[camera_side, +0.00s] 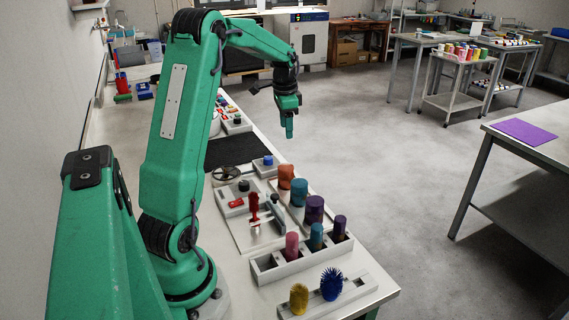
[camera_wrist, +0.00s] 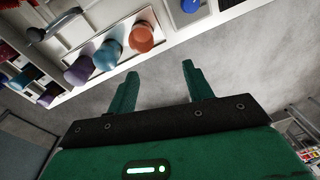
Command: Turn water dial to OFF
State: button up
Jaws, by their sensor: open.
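My gripper (camera_side: 289,128) hangs with its fingers down in the side view, above and past the bench's right edge, apart from everything. In the wrist view my gripper (camera_wrist: 160,88) shows two green fingers spread apart with nothing between them. No readable label marks the water dial. Candidates in the side view are a blue knob (camera_side: 267,160) on a small grey box and a dark knob (camera_side: 243,186) on a grey block. A blue round part (camera_wrist: 190,5) shows at the top edge of the wrist view. Any OFF mark is too small to read.
Orange, teal and purple cylinders (camera_side: 286,175) stand in grey holders beside a red-handled part (camera_side: 254,207). A blue spiky brush (camera_side: 331,284) and a yellow one (camera_side: 299,298) stand at the front. A grey handwheel (camera_side: 226,173) lies behind. Open floor (camera_side: 400,200) is to the right.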

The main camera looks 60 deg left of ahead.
send_over(268, 158)
jog(key=shift+m+g+h, duration=0.3)
jog(key=shift+g, duration=0.1)
notch_tip(268, 158, down, 7)
jog(key=shift+a, duration=0.15)
jog(key=shift+f, duration=3.9)
jog(key=c, duration=1)
